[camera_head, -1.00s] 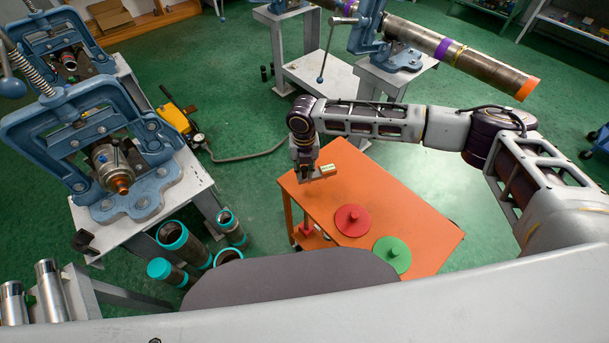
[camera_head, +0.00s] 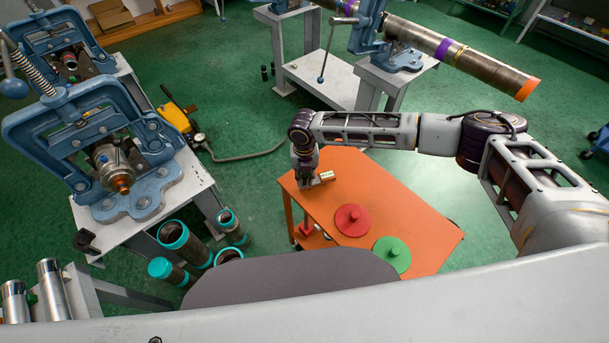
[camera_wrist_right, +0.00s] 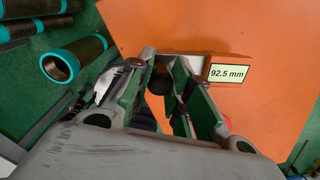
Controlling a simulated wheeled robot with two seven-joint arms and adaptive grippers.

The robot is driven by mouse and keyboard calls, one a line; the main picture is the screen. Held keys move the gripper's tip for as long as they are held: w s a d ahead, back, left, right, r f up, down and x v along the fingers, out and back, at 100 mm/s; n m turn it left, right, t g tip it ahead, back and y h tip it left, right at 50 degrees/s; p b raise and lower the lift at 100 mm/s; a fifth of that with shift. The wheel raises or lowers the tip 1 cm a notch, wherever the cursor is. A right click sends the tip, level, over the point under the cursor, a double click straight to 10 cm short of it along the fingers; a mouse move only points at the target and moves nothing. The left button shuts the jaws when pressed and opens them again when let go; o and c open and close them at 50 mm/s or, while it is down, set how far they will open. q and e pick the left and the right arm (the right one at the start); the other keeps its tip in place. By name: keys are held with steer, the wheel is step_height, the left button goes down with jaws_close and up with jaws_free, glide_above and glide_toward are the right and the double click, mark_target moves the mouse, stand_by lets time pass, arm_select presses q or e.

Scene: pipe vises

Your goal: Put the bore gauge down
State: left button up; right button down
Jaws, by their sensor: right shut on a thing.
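In the right wrist view, the fingers (camera_wrist_right: 163,76) close around a dark round part, and the gauge's plate (camera_wrist_right: 228,73) reads "92.5 mm". The rest of the gauge is mostly hidden by the fingers. I cannot tell whether the gauge touches the tabletop. My left gripper is not in view.
A red disc (camera_head: 352,220) and a green disc (camera_head: 392,254), each with a knob, lie on the table to the right. Teal-rimmed pipes (camera_head: 173,236) stand on the floor at left. A blue vise (camera_head: 95,150) sits on a bench. The table's far right is clear.

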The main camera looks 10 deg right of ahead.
steer(key=c, duration=1.3)
jaws_free()
steer(key=shift+r, duration=0.1)
step_height(320, 180, up, 12)
steer(key=b, duration=0.1)
